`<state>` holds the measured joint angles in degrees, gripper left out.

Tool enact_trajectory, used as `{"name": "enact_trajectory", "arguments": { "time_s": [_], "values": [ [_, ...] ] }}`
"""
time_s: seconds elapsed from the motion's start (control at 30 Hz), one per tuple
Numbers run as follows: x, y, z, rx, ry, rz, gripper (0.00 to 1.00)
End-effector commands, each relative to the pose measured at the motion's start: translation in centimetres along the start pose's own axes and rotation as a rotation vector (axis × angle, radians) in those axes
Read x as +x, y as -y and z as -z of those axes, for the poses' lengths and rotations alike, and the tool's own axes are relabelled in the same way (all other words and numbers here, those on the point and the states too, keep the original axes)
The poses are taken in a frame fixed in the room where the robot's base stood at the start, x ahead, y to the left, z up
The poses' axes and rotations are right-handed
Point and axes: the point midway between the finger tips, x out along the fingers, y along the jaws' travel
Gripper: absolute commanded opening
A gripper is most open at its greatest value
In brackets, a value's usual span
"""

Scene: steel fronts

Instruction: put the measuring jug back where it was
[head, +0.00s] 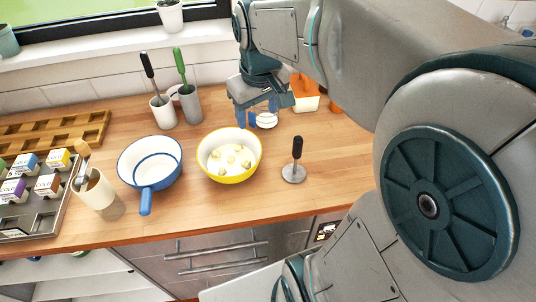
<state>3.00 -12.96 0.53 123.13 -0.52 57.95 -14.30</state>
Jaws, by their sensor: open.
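My gripper (255,112) is open above the back of the wooden counter, behind the yellow bowl, with its blue fingers pointing down. A small clear or whitish round vessel (267,121) stands right at the fingers, partly hidden by them. It looks like the measuring jug, but I cannot tell for sure. I cannot tell whether the fingers touch it or only stand around or in front of it.
A yellow bowl (229,174) with pale pieces and a blue-handled pan (148,181) stand in front. A masher (294,172) stands right of the bowl. Utensil pots (190,106) stand left, an orange-and-white container (305,97) behind right. The counter's front right is bare.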

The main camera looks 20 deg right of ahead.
Motion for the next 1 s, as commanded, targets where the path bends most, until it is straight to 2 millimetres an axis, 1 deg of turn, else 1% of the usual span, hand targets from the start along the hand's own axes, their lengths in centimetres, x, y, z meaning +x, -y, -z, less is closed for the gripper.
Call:
{"name": "enact_trajectory", "arguments": {
  "time_s": [0.03,0.2,0.3,0.4,0.5,0.6,1.0],
  "values": [
    [-0.2,0.6,-1.4,0.022,-0.017,-0.002,0.61],
    [0.1,2.3,-5.9,0.108,-0.061,-0.002,0.61],
    [0.5,3.1,-7.9,0.15,-0.083,0.0,0.61],
    [0.9,3.6,-9.4,0.181,-0.098,0.003,0.61],
    [1.2,3.9,-10.2,0.2,-0.107,0.004,0.61],
    [1.3,4.0,-10.6,0.207,-0.109,0.005,0.61],
    [1.3,4.0,-10.5,0.207,-0.109,0.005,0.61]
  ]
}}
